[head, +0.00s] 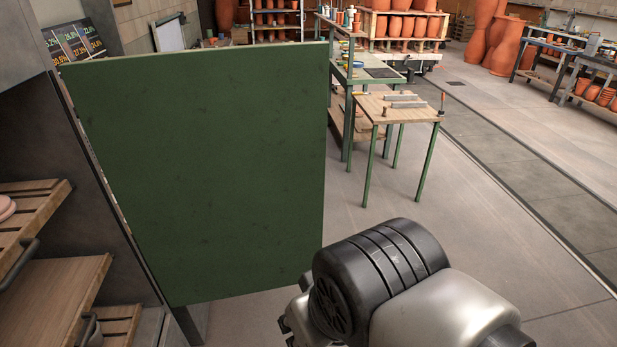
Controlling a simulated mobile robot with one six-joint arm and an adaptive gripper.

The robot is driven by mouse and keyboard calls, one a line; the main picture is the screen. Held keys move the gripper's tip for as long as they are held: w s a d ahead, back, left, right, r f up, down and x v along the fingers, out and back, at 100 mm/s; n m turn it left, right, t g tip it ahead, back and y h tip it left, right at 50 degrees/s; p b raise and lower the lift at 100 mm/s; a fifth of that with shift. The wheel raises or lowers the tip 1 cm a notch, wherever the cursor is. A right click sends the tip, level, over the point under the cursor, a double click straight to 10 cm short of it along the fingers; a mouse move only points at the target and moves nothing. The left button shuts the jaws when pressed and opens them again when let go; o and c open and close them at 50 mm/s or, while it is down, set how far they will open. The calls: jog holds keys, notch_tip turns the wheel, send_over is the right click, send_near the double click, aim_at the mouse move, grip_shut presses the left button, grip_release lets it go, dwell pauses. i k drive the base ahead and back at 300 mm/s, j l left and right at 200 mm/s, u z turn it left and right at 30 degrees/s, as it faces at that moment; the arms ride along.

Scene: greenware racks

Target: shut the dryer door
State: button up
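The dryer door (205,170) is a large flat green panel standing open in the middle left of the head view. Its left edge is beside the grey frame of the dryer (75,140), and the panel stands out from it to the right. The dryer's front is open and its wooden shelves show. My gripper (290,322) shows only in part at the bottom, just below the door's lower right corner and mostly hidden by my wrist. I cannot tell whether it touches the door or how its fingers stand.
Slatted shelves (28,215) with dark handles are at the left; pinkish ware lies on one. A wooden-topped table (397,108) with green legs stands behind the door to the right. Racks of terracotta pots (400,25) stand further back. The floor (480,215) at right is clear.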

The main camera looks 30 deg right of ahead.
aim_at(213, 160)
jog(key=i+l, duration=0.4)
jog(key=l, duration=0.15)
jog(key=i+l, duration=0.8)
jog(key=l, duration=0.25)
jog(key=i+l, duration=0.4)
jog(key=i+l+u, duration=0.3)
jog(key=l+u, duration=0.35)
jog(key=i+l+u, duration=0.15)
jog(key=l+u, duration=0.15)
jog(key=l, duration=0.2)
jog(key=i+l+u, duration=0.1)
jog(key=l+u, duration=0.2)
jog(key=l, duration=0.15)
jog(key=u, duration=0.65)
